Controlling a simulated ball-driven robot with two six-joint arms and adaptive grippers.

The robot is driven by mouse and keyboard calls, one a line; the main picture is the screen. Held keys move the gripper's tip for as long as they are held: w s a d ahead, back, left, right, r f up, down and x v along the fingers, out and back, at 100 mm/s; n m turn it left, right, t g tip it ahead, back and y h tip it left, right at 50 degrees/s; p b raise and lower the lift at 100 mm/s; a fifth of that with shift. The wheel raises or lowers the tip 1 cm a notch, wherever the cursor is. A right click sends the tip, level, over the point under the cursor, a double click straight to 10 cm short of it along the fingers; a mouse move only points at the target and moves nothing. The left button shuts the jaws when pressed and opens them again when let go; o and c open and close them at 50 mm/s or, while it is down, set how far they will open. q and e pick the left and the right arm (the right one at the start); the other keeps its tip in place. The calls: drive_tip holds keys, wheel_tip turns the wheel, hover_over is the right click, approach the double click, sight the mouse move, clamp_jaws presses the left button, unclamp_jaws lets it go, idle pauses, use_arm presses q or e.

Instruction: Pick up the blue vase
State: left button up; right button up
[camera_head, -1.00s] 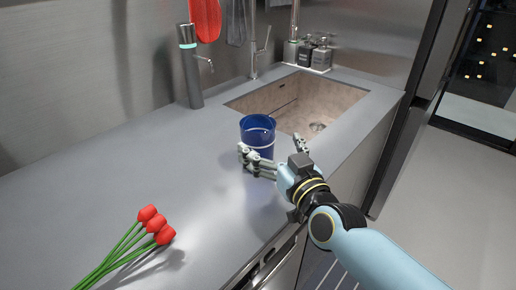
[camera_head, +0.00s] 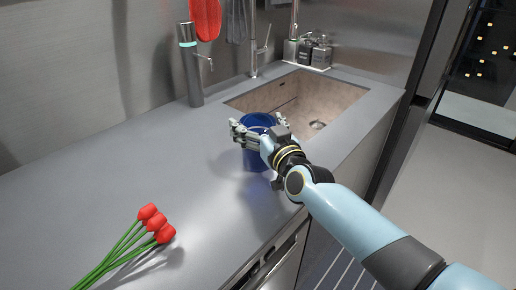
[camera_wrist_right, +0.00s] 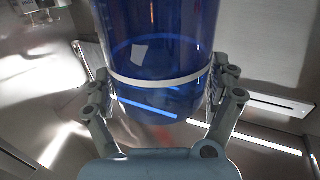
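The blue vase (camera_head: 257,158) stands on the grey counter near the sink's front left corner. It is a see-through blue cylinder with a pale band, seen in the right wrist view (camera_wrist_right: 160,58). My right gripper (camera_head: 256,133) reaches around it from the right, partly hiding its middle. In the right wrist view, one finger of the right gripper (camera_wrist_right: 160,88) lies along each side of the vase, near the band. The pads look close against the glass; I cannot tell whether they press on it. My left gripper is out of view.
Several red tulips (camera_head: 150,220) lie on the counter (camera_head: 90,190) at the front left. The sink (camera_head: 315,98) is just behind the vase, with a faucet (camera_head: 254,50) at its back. A dark dispenser (camera_head: 191,75) stands at the back left.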

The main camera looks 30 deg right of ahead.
drive_tip(key=c, duration=1.3)
drive_tip(key=shift+r, duration=0.15)
